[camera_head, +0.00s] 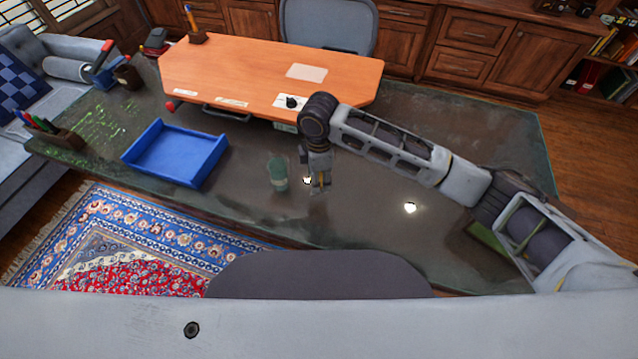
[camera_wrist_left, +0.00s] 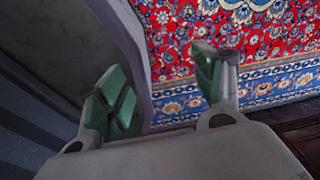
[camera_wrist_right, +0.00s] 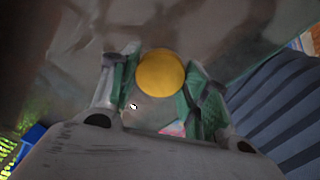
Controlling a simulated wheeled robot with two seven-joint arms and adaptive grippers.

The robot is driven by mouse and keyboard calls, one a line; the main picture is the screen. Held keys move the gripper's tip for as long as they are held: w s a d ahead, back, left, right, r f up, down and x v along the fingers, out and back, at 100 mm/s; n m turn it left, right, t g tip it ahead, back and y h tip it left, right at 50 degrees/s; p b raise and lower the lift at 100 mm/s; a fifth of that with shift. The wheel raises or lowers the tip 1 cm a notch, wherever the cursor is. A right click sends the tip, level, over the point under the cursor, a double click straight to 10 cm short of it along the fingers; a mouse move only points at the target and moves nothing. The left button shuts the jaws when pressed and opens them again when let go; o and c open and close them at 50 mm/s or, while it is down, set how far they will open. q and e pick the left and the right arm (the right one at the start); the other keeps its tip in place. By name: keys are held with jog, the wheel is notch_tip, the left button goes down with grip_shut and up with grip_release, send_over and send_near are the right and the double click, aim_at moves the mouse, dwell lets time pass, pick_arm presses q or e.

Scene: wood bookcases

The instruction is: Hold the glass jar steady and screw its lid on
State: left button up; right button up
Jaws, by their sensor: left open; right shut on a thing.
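The glass jar (camera_head: 277,173) is greenish and see-through. It stands upright on the dark stone-like desk, right of the blue tray, and no lid shows on it. My right gripper (camera_head: 319,188) points down just right of the jar, apart from it in the picture. It is shut on a round yellow lid (camera_wrist_right: 161,73), which shows between its fingers in the right wrist view. My left gripper (camera_wrist_left: 165,95) is open and empty in the left wrist view, with the patterned rug behind it. It is out of the head view.
The blue tray (camera_head: 172,158) lies left of the jar. An orange raised board (camera_head: 270,70) stands behind it with small things on it. A pen holder (camera_head: 62,139) is at the far left. The desk (camera_head: 375,215) is clear in front and right of my right gripper.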

jog(key=shift+r, duration=0.95)
pick_arm(q)
jog(key=shift+w+d, duration=0.25)
jog(key=shift+w, duration=0.25)
jog(key=shift+w+d, duration=0.2)
jog(key=shift+w, duration=0.3)
jog(key=shift+s+a, duration=0.15)
jog(key=shift+s, duration=0.35)
pick_arm(e)
jog(key=shift+m, duration=0.4)
